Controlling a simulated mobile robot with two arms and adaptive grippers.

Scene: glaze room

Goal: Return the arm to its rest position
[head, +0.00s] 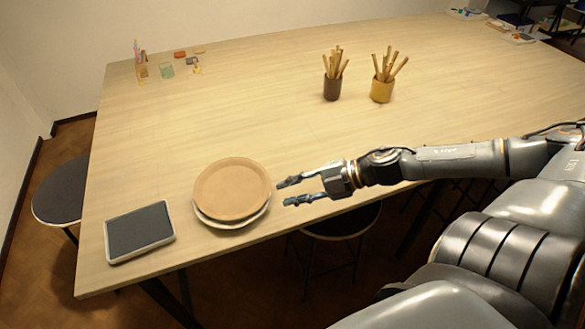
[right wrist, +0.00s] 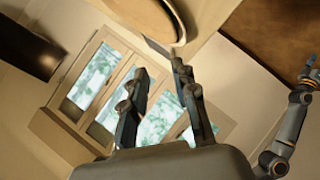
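My right gripper (head: 303,191) reaches in from the right, over the near edge of the table. Its two fingers are apart with nothing between them, just right of a stack of a tan round disc (head: 232,188) on a pale plate (head: 235,224). The fingertips look close to the plate's rim; I cannot tell whether they touch. The right wrist view also shows the open, empty fingers (right wrist: 160,100). My left gripper does not show in the head view. An arm, apparently my left one, shows at the right of the right wrist view, its end too small to read.
A dark-topped tray (head: 140,231) lies left of the plate. Two cups of wooden tools, one brown (head: 332,90) and one ochre (head: 382,91), stand farther back. Small items, including a glass jar (head: 166,70), stand at the far left. Stools (head: 62,190) are beside the table.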

